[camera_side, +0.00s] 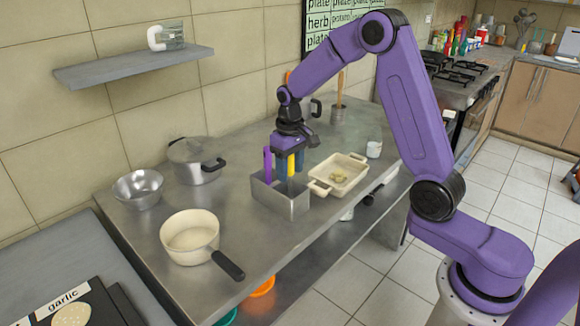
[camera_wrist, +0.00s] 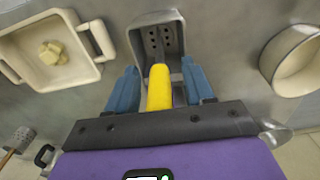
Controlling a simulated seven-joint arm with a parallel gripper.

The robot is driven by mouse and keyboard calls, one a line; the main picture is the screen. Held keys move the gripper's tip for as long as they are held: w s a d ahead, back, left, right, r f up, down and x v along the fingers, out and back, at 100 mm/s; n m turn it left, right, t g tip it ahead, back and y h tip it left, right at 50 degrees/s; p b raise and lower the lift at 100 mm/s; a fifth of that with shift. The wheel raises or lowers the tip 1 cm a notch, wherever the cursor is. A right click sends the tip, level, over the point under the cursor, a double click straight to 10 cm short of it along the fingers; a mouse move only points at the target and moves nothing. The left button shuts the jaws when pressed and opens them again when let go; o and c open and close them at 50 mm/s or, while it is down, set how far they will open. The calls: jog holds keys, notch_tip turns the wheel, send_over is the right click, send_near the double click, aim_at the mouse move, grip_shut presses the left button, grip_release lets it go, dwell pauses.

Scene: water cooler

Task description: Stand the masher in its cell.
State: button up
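A yellow handle (camera_side: 291,165), which I take to be the masher's, stands upright at the metal caddy (camera_side: 281,203). It also shows in the wrist view (camera_wrist: 160,88). My gripper (camera_side: 289,162) is above the caddy, pointing down, its blue fingers (camera_wrist: 160,90) on either side of the yellow handle. A gap shows on both sides of the handle in the wrist view, so the gripper is open. The handle's lower end is hidden. Holes show inside the caddy (camera_wrist: 160,17). A purple upright piece (camera_side: 267,163) stands at the caddy's left; I cannot tell what it belongs to.
A cream baking dish (camera_side: 325,189) with food stands close on the caddy's right. A cream saucepan (camera_side: 190,236), steel bowl (camera_side: 138,189) and lidded pot (camera_side: 195,158) stand to the left. Bare counter lies in front.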

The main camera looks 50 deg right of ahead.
jog(key=shift+r, duration=0.1)
notch_tip(320, 180, up, 12)
jog(key=shift+r, duration=0.1)
jog(key=s+a+f+n, duration=0.2)
jog(key=s+a+n, duration=0.4)
jog(key=s+a, duration=0.5)
jog(key=s+d+f+n, duration=0.2)
jog(key=s+n, duration=0.1)
jog(key=s, duration=0.8)
jog(key=s+d+f+n, duration=0.1)
jog(key=s+f+n, duration=0.1)
jog(key=s, duration=0.9)
jog(key=shift+s+d+n, duration=0.35)
jog(key=shift+n, duration=0.45)
